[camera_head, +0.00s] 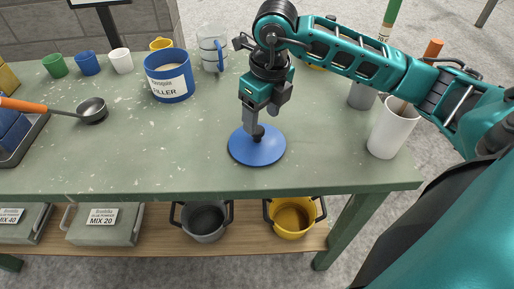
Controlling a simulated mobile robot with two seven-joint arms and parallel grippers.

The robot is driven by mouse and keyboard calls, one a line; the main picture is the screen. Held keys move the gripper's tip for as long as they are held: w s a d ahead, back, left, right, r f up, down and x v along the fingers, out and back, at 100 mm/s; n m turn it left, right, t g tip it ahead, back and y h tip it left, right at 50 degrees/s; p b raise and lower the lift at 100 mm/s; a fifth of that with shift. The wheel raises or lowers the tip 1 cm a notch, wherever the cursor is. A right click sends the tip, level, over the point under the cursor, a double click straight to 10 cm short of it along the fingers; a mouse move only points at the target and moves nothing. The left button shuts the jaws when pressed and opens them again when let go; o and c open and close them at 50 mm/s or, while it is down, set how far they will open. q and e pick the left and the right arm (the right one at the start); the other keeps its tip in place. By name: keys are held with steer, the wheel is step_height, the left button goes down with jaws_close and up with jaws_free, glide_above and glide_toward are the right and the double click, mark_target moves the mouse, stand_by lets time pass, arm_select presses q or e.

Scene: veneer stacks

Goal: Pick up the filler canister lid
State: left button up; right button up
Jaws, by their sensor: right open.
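The filler canister lid (257,153) is a flat blue disc with a dark knob in its middle. It lies on the green table, near the front edge. My right gripper (256,127) points down directly over the lid, with its fingers at the knob. It is open, and I cannot tell whether the fingers touch the knob, which they partly hide. The blue filler canister (169,86) stands upright further back to the left, uncovered, with pale contents and a white label. My left gripper is not in view.
A metal ladle (92,110) with an orange handle lies at left. Small cups (87,64) and a clear jug (212,46) stand at the back. A white container (391,128) stands at right under my arm. The table (150,150) is clear around the lid.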

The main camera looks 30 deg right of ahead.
mark_target(258, 130)
steer(key=f+b, duration=0.2)
steer(key=f, duration=0.1)
steer(key=w+f+b, duration=0.1)
steer(key=f, duration=0.1)
steer(key=shift+a, duration=0.25)
steer(key=shift+f, duration=0.3)
steer(key=shift+r, duration=0.1)
steer(key=shift+c, duration=0.8)
steer(key=c, duration=1)
steer(key=shift+o, duration=0.2)
steer(key=shift+r, duration=0.1)
